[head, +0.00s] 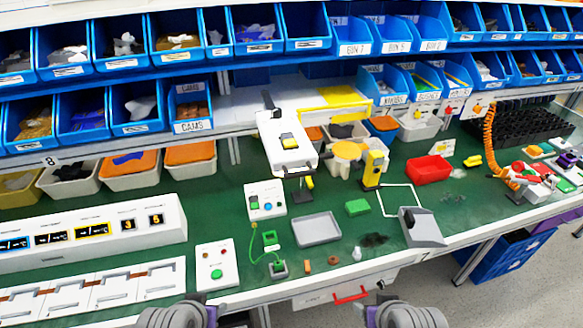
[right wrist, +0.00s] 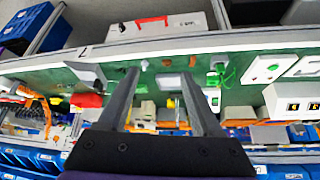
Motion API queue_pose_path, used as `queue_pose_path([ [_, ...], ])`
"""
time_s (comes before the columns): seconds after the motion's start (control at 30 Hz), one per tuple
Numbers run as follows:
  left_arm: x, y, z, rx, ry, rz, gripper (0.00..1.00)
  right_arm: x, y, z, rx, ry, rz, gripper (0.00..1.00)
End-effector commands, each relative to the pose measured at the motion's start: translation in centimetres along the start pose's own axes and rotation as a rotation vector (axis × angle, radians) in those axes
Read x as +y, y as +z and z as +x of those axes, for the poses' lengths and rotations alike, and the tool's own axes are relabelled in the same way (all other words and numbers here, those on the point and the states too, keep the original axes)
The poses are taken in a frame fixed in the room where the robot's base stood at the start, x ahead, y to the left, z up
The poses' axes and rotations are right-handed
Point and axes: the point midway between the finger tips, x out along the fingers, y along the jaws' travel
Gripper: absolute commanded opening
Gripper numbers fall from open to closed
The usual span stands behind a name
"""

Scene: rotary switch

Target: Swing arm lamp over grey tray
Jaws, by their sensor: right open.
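The grey tray (head: 317,229) lies empty on the green bench, near the middle. In the right wrist view it shows small and far off (right wrist: 169,83), between the finger tips. My right gripper (right wrist: 160,75) is open and empty, well away from the bench things. Part of it shows at the bottom of the head view. My left gripper (head: 211,313) shows only partly at the bottom edge; its fingers are unclear.
A white switch box (head: 265,202) stands left of the tray, and a green block (head: 357,207) and a grey sloped box (head: 421,228) stand right. A yellow device (head: 374,168) stands behind. Small parts lie along the front edge. Blue bins (head: 285,45) fill the shelves.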

Motion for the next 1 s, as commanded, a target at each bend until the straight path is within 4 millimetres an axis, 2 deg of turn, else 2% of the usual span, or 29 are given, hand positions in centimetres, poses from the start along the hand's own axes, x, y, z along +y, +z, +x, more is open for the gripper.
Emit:
queue_pose_path([
  [0.17, 0.0, 0.0, 0.0, 0.0, 0.0, 0.0, 0.5, 0.0, 0.0, 0.0, 0.0, 0.0, 0.0, 0.66],
  [0.27, 0.0, 0.1, 0.0, -0.001, 0.0, 0.0, 0.5, -0.1, 0.0, 0.0, -0.004, 0.002, -0.009, 0.52],
  [0.3, 0.0, 0.3, 0.1, -0.003, 0.0, 0.0, 0.5, -0.1, 0.0, 0.0, -0.011, 0.007, -0.028, 0.47],
  [0.37, 0.0, 0.7, 0.3, -0.009, 0.0, 0.0, 0.5, -0.3, -0.1, -0.1, -0.032, 0.027, -0.084, 0.47],
  [0.47, 0.0, 2.1, 1.0, -0.024, 0.0, 0.0, 0.5, -0.8, -0.8, -0.2, -0.089, 0.095, -0.258, 0.47],
  [0.57, 0.0, 3.8, 2.0, -0.042, 0.0, 0.0, 0.5, -1.9, -2.9, -0.8, -0.138, 0.209, -0.498, 0.47],
  [0.67, 0.0, 5.3, 3.0, -0.057, 0.0, 0.0, 0.5, -3.6, -6.3, -1.9, -0.146, 0.356, -0.736, 0.47],
  [0.77, 0.0, 6.6, 3.9, -0.068, 0.0, 0.0, 0.5, -6.7, -10.5, -3.7, -0.107, 0.518, -0.942, 0.47],
  [0.9, 0.0, 8.0, 5.1, -0.079, 0.0, 0.0, 0.5, -12.7, -15.8, -7.7, 0.012, 0.745, -1.146, 0.47],
  [1.0, 0.0, 8.6, 5.6, -0.084, 0.0, 0.0, 0.5, -16.7, -18.2, -10.8, 0.108, 0.876, -1.221, 0.47],
])
